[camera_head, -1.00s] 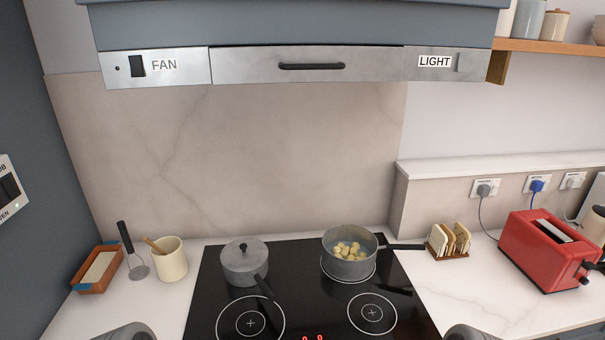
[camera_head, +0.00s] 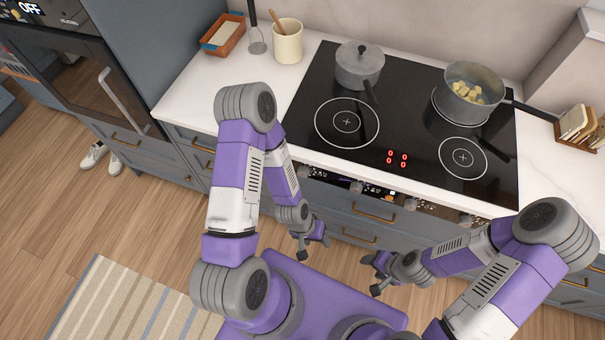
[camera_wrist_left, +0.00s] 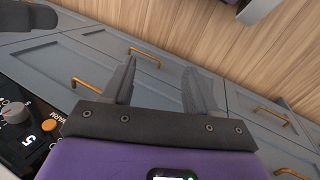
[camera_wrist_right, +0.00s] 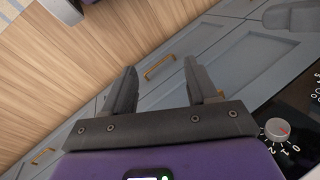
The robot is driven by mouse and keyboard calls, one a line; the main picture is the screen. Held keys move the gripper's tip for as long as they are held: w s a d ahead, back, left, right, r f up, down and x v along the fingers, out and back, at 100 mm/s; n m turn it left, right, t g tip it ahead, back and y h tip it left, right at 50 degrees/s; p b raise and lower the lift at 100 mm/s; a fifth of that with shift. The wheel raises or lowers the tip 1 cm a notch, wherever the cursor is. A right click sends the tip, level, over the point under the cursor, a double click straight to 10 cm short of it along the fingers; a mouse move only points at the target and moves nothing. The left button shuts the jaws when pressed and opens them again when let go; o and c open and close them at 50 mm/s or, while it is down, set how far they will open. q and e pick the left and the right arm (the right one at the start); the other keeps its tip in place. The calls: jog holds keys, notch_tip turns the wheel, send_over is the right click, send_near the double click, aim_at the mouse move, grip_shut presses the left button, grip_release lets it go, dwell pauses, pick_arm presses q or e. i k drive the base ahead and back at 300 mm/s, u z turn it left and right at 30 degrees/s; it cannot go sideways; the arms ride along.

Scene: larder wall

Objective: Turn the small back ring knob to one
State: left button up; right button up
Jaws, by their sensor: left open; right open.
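The hob's front panel (camera_head: 330,180) carries a row of small knobs, partly hidden by my arms. I cannot tell which one serves the small back ring. A grey knob (camera_wrist_left: 15,112) shows in the left wrist view, near a lit display with a 5. Another knob (camera_wrist_right: 277,128), with a red mark and numbers around it, shows at the right wrist view's right edge. On the hob's back, a lidded pan (camera_head: 360,68) and a pot of yellow pieces (camera_head: 469,92) stand. My left gripper (camera_head: 312,240) and right gripper (camera_head: 378,274) are open, empty, and apart from the panel.
Red zeros (camera_head: 397,158) glow on the black hob (camera_head: 410,125). Drawers with brass handles (camera_head: 375,211) lie below the panel.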

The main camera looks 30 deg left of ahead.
aim_at(304, 172)
jog(key=k, duration=0.45)
jog(key=u, duration=0.35)
jog(key=i, duration=0.35)
jog(key=u, duration=0.5)
